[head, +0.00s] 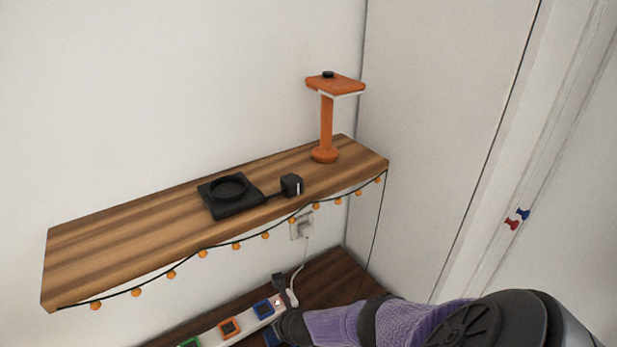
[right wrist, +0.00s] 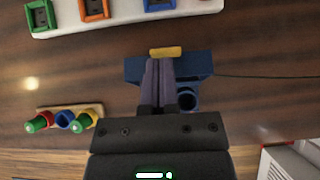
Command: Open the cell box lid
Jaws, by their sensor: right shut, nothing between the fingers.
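A blue box (right wrist: 197,66), which looks like the cell box, lies on the dark wood surface in the right wrist view. A yellow bar (right wrist: 166,52) shows at its far edge; I cannot tell whether it is part of the lid. A round blue cup-like part (right wrist: 187,98) is on its near side. My right gripper (right wrist: 160,62) is shut and empty, its fingertips over the box just short of the yellow bar. Contact cannot be told. In the head view a sliver of blue (head: 271,338) shows beside my right arm, which hides the rest. My left gripper is not in view.
A white strip with coloured square sockets (head: 228,327) lies beyond the box. A small rack of coloured cylinders (right wrist: 64,121) is to the left. A wooden shelf (head: 100,250) above holds a black charger pad (head: 233,205), a black plug (head: 291,185) and an orange stand (head: 326,125).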

